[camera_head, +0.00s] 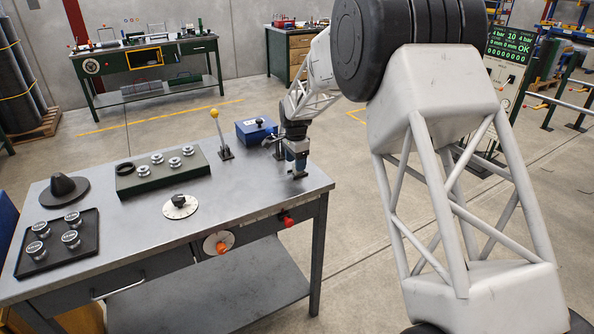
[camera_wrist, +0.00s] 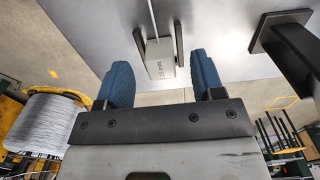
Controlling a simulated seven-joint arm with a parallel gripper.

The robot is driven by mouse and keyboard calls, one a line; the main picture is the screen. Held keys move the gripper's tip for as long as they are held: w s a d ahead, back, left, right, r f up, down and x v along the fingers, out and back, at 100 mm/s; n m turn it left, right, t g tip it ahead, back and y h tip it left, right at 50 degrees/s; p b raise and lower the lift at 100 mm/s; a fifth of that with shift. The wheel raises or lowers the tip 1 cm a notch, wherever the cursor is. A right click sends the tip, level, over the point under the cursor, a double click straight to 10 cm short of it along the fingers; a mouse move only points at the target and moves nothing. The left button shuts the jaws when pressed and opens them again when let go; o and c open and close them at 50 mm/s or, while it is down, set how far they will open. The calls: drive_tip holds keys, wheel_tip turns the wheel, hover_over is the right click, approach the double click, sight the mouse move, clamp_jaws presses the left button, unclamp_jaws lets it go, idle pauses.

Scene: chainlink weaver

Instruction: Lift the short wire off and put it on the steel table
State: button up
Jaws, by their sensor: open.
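My gripper (camera_head: 298,172) is low over the right end of the steel table (camera_head: 237,188) in the head view. In the wrist view its two blue fingers (camera_wrist: 162,68) are open and apart. Between and beyond them is a small grey labelled block (camera_wrist: 160,62) with dark strips at its sides. A thin pale rod (camera_wrist: 153,20) runs from the block to the top edge; I cannot tell whether this is the short wire. The fingers look apart from the block. In the head view my gripper hides this spot.
A blue box (camera_head: 256,129) and a yellow-knobbed lever (camera_head: 219,133) stand left of my gripper. The table's front middle is clear.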

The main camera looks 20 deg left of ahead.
drive_tip(key=shift+f, duration=0.95)
drive_tip(key=c, duration=1)
drive_tip(key=shift+r, duration=0.1)
drive_tip(key=shift+r, duration=0.4)
wheel_tip(320, 180, up, 3)
drive_tip(key=shift+s+f, duration=0.15)
drive_tip(key=shift+f, duration=0.05)
drive_tip(key=s+d+r, duration=0.1)
drive_tip(key=s+d, duration=0.6)
drive_tip(key=s, duration=0.7)
drive_tip(key=shift+d+r, duration=0.15)
drive_tip(key=shift+r, duration=0.05)
